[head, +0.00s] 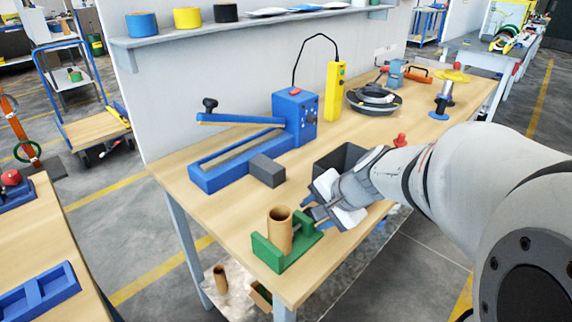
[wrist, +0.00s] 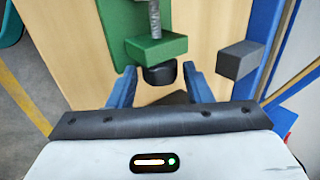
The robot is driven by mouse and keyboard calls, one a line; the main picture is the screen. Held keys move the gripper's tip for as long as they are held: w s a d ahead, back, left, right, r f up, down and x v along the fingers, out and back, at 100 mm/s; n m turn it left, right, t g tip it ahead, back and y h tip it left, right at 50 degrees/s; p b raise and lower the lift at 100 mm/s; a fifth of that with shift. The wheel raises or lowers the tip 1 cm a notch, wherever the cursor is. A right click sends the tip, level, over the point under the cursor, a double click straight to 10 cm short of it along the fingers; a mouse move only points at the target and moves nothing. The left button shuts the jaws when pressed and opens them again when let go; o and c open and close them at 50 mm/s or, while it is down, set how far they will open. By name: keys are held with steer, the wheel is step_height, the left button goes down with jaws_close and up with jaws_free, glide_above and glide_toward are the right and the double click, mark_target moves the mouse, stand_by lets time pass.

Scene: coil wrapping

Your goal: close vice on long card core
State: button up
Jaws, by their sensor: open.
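The green vice (head: 268,254) sits at the near corner of the wooden bench. A long brown card core (head: 280,232) stands upright in it, between its green jaws. In the wrist view the vice shows as a green block (wrist: 156,46) with a grey screw (wrist: 155,18) behind it and a black knob (wrist: 160,75) in front; the core is not seen there. My gripper (head: 308,205) is at the vice's right end. In the wrist view its two blue fingers (wrist: 160,70) are apart, one either side of the black knob, with gaps showing at both sides.
A grey block (head: 267,171) lies behind the vice, also seen in the wrist view (wrist: 240,60). A blue lever sealer (head: 240,150) and a dark open bin (head: 340,160) stand farther back. More card cores (head: 220,279) are below the bench. Bare bench lies left of the vice.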

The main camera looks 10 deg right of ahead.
steer(key=c, duration=0.6)
steer(key=r+p, duration=0.1)
steer(key=p, duration=0.2)
steer(key=shift+a+g, duration=0.15)
steer(key=shift+g, duration=0.15)
steer(key=g+h+p, duration=0.1)
steer(key=p, duration=0.3)
steer(key=g+h+p, duration=0.1)
steer(key=p, duration=0.4)
steer(key=shift+w+a, duration=0.1)
steer(key=shift+w, duration=0.1)
steer(key=shift+f+p, duration=0.15)
steer(key=shift+p, duration=0.65)
steer(key=shift+f, duration=0.2)
